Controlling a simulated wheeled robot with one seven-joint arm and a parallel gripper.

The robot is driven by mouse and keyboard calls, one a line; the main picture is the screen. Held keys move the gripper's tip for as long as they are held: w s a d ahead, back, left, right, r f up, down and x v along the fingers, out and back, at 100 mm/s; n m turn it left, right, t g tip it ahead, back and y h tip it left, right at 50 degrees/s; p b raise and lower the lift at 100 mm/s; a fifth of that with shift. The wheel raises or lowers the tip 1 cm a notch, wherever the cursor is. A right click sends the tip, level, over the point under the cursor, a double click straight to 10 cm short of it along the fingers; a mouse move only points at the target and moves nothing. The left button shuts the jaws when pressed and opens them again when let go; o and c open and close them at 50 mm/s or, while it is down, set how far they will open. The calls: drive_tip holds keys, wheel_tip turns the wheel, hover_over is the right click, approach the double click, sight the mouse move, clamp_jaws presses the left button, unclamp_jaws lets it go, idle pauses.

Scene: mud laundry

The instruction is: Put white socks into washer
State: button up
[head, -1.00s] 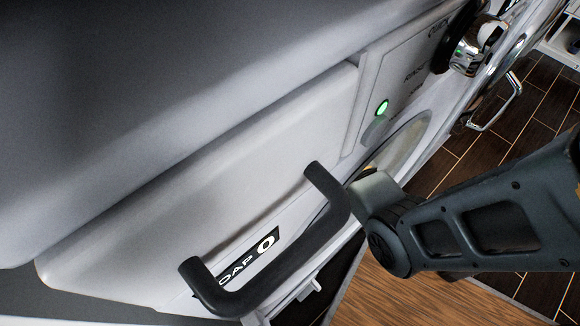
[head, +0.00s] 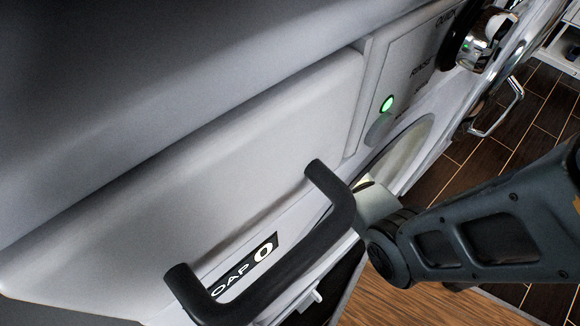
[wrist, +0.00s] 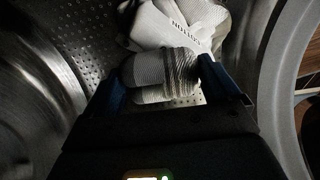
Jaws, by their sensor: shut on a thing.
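In the wrist view my gripper (wrist: 165,85) is inside the washer drum (wrist: 75,35), a dark perforated metal wall. Its blue fingers are shut on a rolled white sock (wrist: 160,70) with grey ribbing. Another white cloth item with dark lettering (wrist: 180,22) lies just behind the held sock, seemingly touching it. In the head view the white washer (head: 230,150) fills most of the picture, and my gripper is hidden there. My arm reaches toward the round opening (head: 400,155) below the green light.
A black handle (head: 290,260) juts from the soap drawer beside my arm. The pale door rim (wrist: 285,90) curves close on the right of the wrist view. Dark tiled floor (head: 540,100) lies at right, with a chrome handle (head: 500,110) above it.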

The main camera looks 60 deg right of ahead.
drive_tip(key=o, duration=0.8)
